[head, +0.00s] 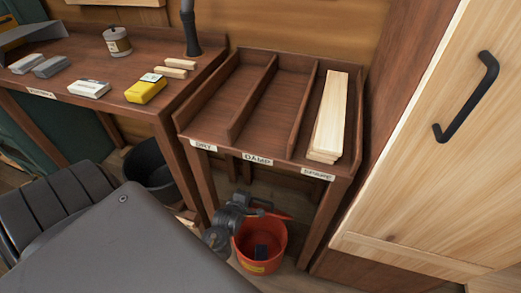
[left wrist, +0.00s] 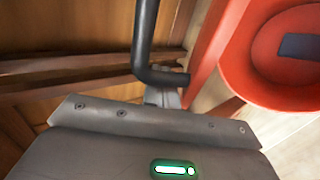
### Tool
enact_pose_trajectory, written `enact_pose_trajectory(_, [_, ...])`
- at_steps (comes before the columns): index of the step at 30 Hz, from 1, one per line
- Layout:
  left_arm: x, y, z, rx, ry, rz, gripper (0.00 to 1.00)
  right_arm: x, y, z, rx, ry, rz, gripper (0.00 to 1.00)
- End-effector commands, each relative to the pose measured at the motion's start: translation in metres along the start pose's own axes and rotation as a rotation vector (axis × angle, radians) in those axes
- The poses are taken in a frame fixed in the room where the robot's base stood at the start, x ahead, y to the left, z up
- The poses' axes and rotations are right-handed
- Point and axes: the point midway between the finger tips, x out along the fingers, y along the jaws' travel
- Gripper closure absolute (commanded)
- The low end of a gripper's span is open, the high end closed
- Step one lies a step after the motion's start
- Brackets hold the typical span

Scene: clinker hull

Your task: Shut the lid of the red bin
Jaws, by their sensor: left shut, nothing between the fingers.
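The red bin (head: 247,262) stands on the floor under the rack, with its mouth open and a dark blue-grey object (head: 261,252) inside. Its round opening also shows at the right of the left wrist view (left wrist: 235,70). A thin red piece (head: 278,215), apparently the raised lid seen edge-on, stands above the bin's far side; a red strip (left wrist: 213,45) shows beside the opening in the left wrist view. My left gripper (head: 266,205) is shut and empty, just above the back of the bin, close to the red piece. Whether they touch is unclear. My right gripper is out of view.
A wooden rack (head: 240,140) labelled DRY, DAMP and SPRUCE stands over the bin, its legs close by. A black bucket (head: 148,165) stands left. A workbench (head: 75,60) holds small boxes and a tin. A pale door (head: 430,150) with a black handle stands right.

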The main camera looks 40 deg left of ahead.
Motion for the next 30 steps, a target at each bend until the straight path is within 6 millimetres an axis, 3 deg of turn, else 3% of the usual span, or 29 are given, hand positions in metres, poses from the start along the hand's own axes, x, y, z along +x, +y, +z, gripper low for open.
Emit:
enact_pose_trajectory(10, [-0.002,-0.004,0.0,0.0,0.0,-0.002,1.0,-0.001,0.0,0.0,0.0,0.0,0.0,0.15])
enact_pose_trajectory(20, [-0.017,-0.029,0.0,-0.001,0.0,-0.001,1.0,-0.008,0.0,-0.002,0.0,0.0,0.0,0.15])
enact_pose_trajectory(30, [-0.017,-0.031,0.0,0.0,0.0,0.0,1.0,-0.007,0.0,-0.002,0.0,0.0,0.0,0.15])
